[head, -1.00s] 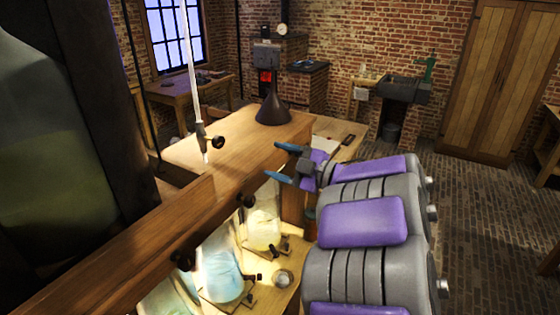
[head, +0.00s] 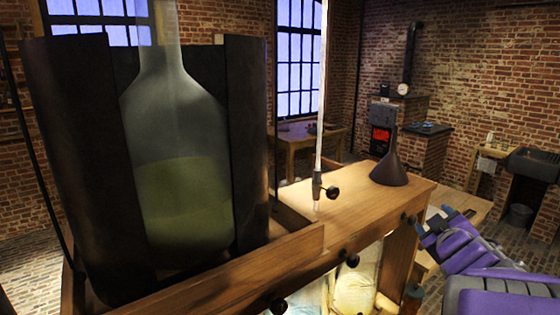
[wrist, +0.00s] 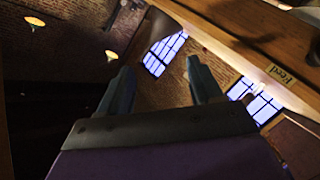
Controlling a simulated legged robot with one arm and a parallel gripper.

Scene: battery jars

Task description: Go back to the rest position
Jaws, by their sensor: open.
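My gripper (head: 439,227) is at the right of the head view, beside the right end of the wooden shelf. Its two blue-grey fingertips are apart, with nothing between them. In the wrist view my gripper (wrist: 161,88) is also open and empty, with windows and a brick wall beyond it. My purple and grey arm fills the lower right corner of the head view.
A large glass bottle (head: 178,150) of greenish liquid stands in a dark holder at left. A glass tube (head: 318,90) and a dark funnel (head: 389,168) are on the wooden shelf (head: 350,208). Pale glass jars (head: 355,285) sit below. Brick floor shows at the far right.

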